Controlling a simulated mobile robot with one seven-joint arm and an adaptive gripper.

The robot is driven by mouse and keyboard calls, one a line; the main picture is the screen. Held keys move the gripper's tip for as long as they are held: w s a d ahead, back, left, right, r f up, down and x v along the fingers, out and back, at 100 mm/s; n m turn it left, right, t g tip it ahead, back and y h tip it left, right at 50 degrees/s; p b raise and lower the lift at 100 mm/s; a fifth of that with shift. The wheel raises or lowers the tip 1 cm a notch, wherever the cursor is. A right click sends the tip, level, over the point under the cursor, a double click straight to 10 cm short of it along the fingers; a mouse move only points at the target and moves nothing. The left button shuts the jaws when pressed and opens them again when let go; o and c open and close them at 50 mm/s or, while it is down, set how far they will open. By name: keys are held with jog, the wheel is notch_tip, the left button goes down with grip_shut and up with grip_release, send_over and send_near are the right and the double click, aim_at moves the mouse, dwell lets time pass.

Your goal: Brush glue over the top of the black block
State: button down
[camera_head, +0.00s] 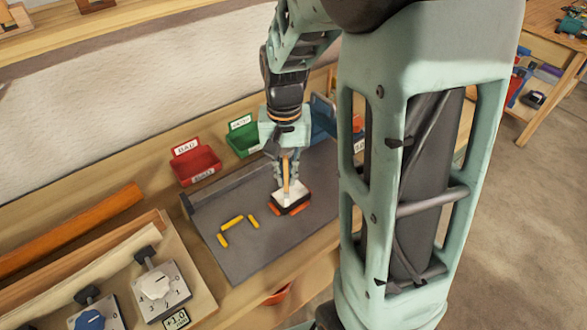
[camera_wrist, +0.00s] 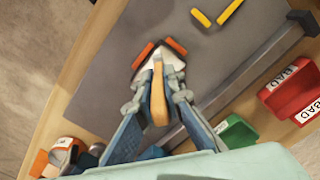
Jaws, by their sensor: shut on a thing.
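My gripper (camera_head: 286,181) points down over the grey mat and is shut on the orange-tan handle of a brush (camera_head: 287,190). In the wrist view the brush (camera_wrist: 159,98) lies between the fingers of my gripper (camera_wrist: 157,90), with a pale, wide head at its far end. The black block (camera_head: 291,210) is directly under the brush, with orange pieces (camera_head: 300,208) along its sides. A pale patch covers much of its top; I cannot tell brush head from glue there. In the wrist view the brush hides most of the block, and two orange pieces (camera_wrist: 177,46) show beside it.
Several yellow pieces (camera_head: 232,222) lie on the grey mat (camera_head: 250,262) left of the block. A red bin labelled BAD (camera_head: 195,165) and a green bin (camera_head: 243,140) stand behind the mat. Boxes with knobs (camera_head: 160,288) stand at the lower left. The mat's front is clear.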

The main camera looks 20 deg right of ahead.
jog(key=w+d, duration=0.2)
jog(key=d, duration=0.3)
jog(key=shift+d, duration=0.4)
dwell(0.7)
jog(key=shift+r+p, duration=2.25)
jog(key=shift+r, duration=0.7)
jog(key=shift+r+p, duration=1.15)
jog(key=shift+r, duration=0.35)
